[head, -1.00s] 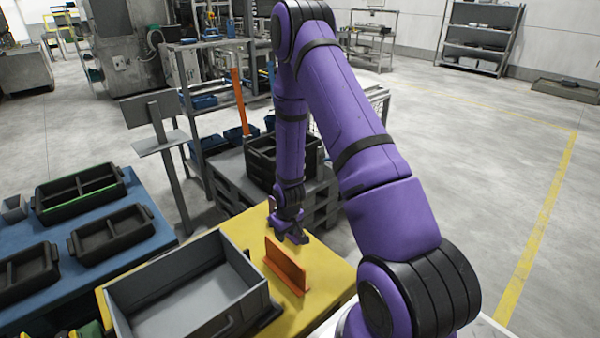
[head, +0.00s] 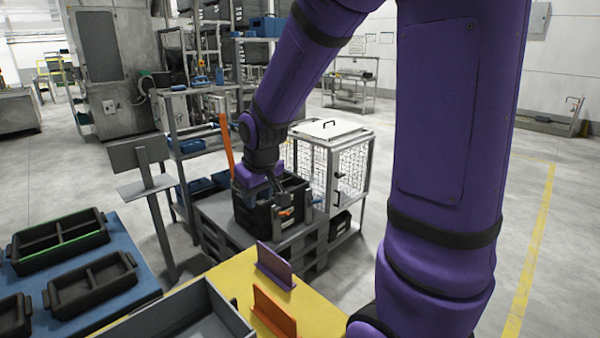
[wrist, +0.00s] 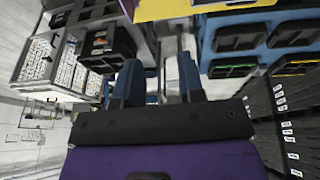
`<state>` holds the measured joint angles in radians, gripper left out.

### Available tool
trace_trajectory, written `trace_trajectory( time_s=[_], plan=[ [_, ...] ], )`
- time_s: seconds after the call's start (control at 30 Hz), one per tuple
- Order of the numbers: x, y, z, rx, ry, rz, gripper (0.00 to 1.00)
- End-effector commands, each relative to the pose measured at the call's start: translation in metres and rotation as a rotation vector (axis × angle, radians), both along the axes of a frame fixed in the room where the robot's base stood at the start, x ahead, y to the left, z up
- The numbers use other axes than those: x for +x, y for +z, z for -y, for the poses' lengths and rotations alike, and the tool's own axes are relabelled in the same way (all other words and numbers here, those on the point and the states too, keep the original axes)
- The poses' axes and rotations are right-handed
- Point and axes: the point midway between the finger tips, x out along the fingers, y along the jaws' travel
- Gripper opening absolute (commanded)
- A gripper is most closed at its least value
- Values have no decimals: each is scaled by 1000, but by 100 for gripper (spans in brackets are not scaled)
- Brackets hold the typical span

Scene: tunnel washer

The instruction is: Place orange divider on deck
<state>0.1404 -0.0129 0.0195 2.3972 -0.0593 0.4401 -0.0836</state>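An orange divider (head: 274,312) stands upright on the yellow deck (head: 228,277) in the head view, right of a grey open tray. A purple divider (head: 275,265) stands on the deck just behind it. My gripper (head: 284,200) is beyond the deck's far edge, at the black crate. In the wrist view its two blue fingers (wrist: 158,82) are apart, with nothing held between them. The yellow deck also shows at the top of the wrist view (wrist: 160,10).
The black crate (head: 243,215) sits on a grey pallet (head: 215,215), with a small orange mark near my gripper. A white mesh cage (head: 352,165) stands to its right. The grey tray (head: 222,308) takes the deck's left side. A blue table (head: 125,262) holds black trays.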

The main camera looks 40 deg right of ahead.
Motion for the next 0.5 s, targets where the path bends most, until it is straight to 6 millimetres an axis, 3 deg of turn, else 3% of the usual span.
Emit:
trace_trajectory(
  time_s=[0.03,0.2,0.5],
  plan=[
    [-10,17,-5,0,0,17,36],
    [-48,60,-19,9,-3,51,36],
    [-127,115,-41,35,-4,108,36]
  ],
)
